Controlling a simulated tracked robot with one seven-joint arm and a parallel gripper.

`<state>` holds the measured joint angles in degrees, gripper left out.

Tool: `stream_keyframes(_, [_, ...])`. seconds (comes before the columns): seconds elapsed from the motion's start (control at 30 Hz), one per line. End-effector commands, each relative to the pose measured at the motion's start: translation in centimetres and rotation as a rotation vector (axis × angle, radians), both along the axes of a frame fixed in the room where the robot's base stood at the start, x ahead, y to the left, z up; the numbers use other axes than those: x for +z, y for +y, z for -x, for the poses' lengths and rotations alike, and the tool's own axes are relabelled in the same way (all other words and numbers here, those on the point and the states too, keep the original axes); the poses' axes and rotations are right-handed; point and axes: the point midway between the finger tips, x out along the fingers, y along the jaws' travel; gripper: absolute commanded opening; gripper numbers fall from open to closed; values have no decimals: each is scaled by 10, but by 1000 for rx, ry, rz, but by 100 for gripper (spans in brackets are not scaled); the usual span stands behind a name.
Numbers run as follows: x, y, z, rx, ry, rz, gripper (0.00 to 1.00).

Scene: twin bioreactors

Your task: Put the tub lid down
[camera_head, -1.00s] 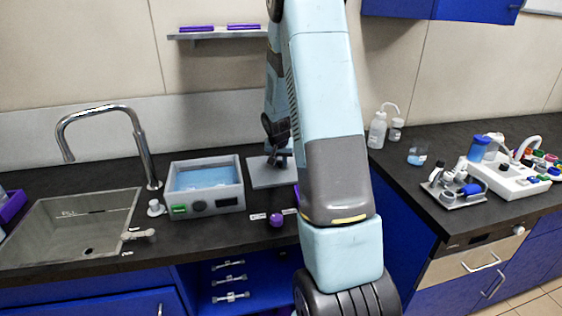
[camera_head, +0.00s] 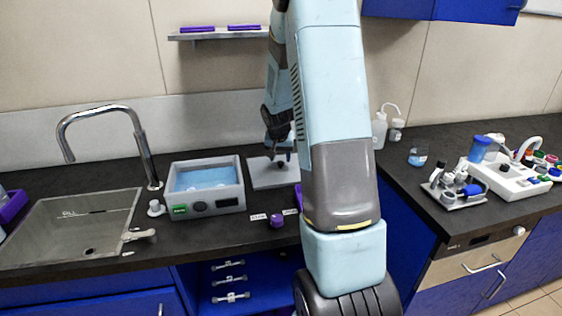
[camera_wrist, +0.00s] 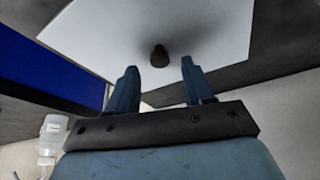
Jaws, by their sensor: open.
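The tub lid (camera_head: 268,178) is a flat light-grey plate with a small dark knob. It lies flat on the dark counter, to the right of the tub (camera_head: 206,202), a grey box holding blue liquid. In the wrist view the lid (camera_wrist: 215,35) shows as a pale plate, with its black knob (camera_wrist: 159,57) between and beyond the fingertips. My gripper (camera_wrist: 159,72) is open and empty, its two blue fingers apart from the knob. In the head view my gripper (camera_head: 279,150) is just above the knob, and my arm hides the lid's right side.
A sink (camera_head: 70,230) with a tall tap (camera_head: 140,145) is at the left. A small purple object (camera_head: 277,221) lies by labels at the counter's front edge. A wash bottle (camera_head: 379,131), a beaker (camera_head: 418,156) and a tool rack (camera_head: 455,190) stand on the right counter.

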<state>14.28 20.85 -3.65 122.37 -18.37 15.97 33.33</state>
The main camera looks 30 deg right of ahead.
Motion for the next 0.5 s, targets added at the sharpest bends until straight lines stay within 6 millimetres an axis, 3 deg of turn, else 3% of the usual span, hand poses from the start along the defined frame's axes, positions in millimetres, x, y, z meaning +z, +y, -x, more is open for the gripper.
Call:
stream_keyframes(0.2, [36, 8, 11, -1, -4, 1, 51])
stream_keyframes(0.5, [71, 16, 24, -1, -1, 0, 51])
